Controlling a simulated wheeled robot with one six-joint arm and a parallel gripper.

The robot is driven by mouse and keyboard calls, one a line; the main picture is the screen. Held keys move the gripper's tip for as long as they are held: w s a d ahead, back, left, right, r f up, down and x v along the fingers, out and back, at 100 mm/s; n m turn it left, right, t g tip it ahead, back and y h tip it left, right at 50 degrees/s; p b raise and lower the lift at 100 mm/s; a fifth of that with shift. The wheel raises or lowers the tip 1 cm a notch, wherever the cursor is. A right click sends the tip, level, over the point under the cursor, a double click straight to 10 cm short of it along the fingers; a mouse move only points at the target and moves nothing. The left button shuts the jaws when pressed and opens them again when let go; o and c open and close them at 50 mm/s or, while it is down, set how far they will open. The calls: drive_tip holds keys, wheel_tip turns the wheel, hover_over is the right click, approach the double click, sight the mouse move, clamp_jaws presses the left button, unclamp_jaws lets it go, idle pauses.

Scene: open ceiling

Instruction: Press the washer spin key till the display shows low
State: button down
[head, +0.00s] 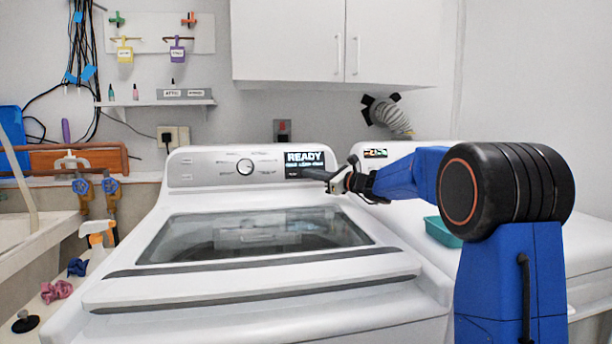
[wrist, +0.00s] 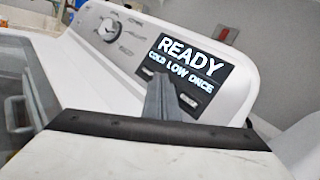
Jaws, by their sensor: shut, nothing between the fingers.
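The white washer (head: 255,255) stands in the middle of the head view, with a sloped control panel at its back. Its dark display (head: 305,158) reads READY, with a smaller line below. In the wrist view the display (wrist: 190,62) reads READY and, under it, COLD LOW ONCE. My gripper (head: 308,173) is shut and empty, its tips at the lower edge of the display. In the wrist view my gripper (wrist: 160,78) covers part of the key row below the display. One key (wrist: 188,100) shows to its right. I cannot tell whether the tips touch a key.
A round dial (head: 245,167) sits left of the display. A second white machine with a teal tray (head: 443,232) stands at the right. A spray bottle (head: 98,240) is at the left. White cabinets (head: 335,40) hang above. The space over the glass lid is clear.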

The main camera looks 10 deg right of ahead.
drive_tip(key=shift+s+r, duration=0.25)
drive_tip(key=shift+s, duration=0.4)
drive_tip(key=shift+s+r, duration=0.3)
drive_tip(key=shift+s, duration=0.5)
drive_tip(key=shift+s+r, duration=0.25)
drive_tip(key=shift+s, duration=0.5)
drive_tip(key=shift+s+r, duration=0.3)
drive_tip(key=shift+s, duration=0.5)
